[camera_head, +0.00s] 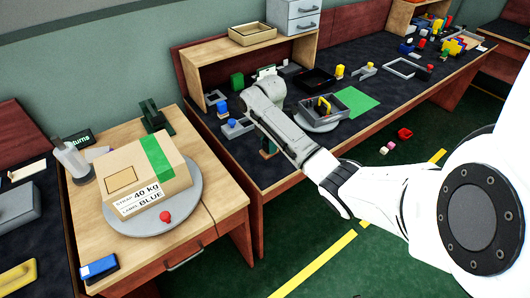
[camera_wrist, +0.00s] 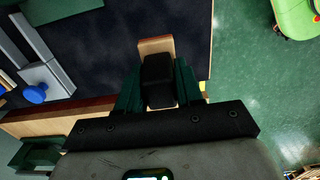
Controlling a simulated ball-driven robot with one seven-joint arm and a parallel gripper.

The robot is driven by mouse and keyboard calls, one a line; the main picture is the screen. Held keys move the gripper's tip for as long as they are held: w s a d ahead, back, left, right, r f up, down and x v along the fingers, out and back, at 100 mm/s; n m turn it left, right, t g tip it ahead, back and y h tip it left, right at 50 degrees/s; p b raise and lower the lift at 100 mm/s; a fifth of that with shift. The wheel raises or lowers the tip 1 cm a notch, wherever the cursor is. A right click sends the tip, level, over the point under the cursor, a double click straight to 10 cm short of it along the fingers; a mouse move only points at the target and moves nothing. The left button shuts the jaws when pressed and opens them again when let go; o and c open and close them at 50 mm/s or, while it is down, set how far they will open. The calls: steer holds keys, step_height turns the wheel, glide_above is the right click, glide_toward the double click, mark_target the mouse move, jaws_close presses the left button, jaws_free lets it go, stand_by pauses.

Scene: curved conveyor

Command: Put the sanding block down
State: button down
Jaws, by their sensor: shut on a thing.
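My gripper (camera_head: 268,152) is over the front left part of the dark-topped bench (camera_head: 245,165). In the wrist view my gripper (camera_wrist: 157,82) has its dark green fingers closed on the sanding block (camera_wrist: 156,46), which shows a tan part and a black part between the fingers. The block lies over the dark bench top near its edge, with green floor beyond to the right. I cannot tell whether its underside touches the bench. In the head view the block is not clear behind my fingers and arm.
A grey bracket with a blue knob (camera_wrist: 35,93) lies left of the block. A grey tray (camera_head: 324,110) on a round disc and a green mat (camera_head: 356,101) lie to the right. A carton (camera_head: 145,172) stands on the wooden table at left.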

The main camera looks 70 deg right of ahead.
mark_target(265, 151)
steer(key=shift+w+d+f, duration=0.25)
steer(key=shift+w+f, duration=0.15)
steer(key=shift+f, duration=0.2)
steer(key=shift+w+d+f, duration=0.25)
steer(key=shift+w+f, duration=0.15)
steer(key=shift+f, duration=0.15)
steer(key=shift+w+d+f+p, duration=0.15)
steer(key=shift+f+p, duration=0.15)
steer(key=shift+f, duration=1.3)
steer(key=c, duration=0.7)
jaws_free()
steer(key=shift+c, duration=0.2)
